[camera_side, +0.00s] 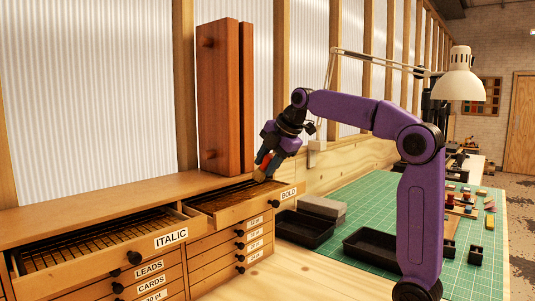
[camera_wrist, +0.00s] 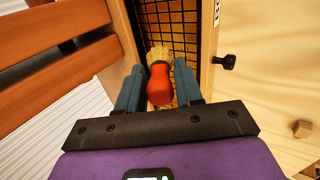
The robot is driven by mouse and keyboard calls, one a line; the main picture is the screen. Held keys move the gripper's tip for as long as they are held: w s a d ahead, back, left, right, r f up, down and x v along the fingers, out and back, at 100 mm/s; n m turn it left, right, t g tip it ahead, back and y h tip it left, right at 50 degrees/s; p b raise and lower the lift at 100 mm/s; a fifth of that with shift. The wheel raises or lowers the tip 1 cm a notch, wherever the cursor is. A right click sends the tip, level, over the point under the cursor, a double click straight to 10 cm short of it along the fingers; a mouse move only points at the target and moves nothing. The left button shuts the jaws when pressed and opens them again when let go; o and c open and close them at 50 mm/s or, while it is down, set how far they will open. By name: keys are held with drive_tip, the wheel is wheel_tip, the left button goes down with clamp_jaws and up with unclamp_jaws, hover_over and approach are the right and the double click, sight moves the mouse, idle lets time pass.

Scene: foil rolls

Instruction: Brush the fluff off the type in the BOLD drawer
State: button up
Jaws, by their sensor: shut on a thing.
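The BOLD drawer (camera_side: 248,209) is pulled open in the side view, right of the ITALIC drawer. In the wrist view its front wall (camera_wrist: 208,45) runs beside a dark grid of compartments. My gripper (camera_side: 264,160) is over the open BOLD drawer, near its front. In the wrist view my gripper (camera_wrist: 158,72) is shut on a brush (camera_wrist: 160,85) with an orange-red handle and pale tan bristles. The bristles point down toward the compartments; I cannot tell whether they touch. The brush hides part of the grid. I cannot make out any fluff.
The ITALIC drawer (camera_side: 110,262) is also open, at the left. A tall wooden cabinet-like piece (camera_side: 220,95) stands on the top behind my gripper. Black trays (camera_side: 303,229) and a green mat (camera_side: 345,215) lie to the right. A lamp (camera_side: 459,80) stands behind my arm.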

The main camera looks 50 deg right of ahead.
sight(263, 173)
drive_tip(key=shift+f, duration=0.8)
wheel_tip(263, 173, down, 2)
drive_tip(key=shift+a, duration=3.85)
drive_tip(key=shift+d, duration=3.85)
drive_tip(key=shift+r, duration=4)
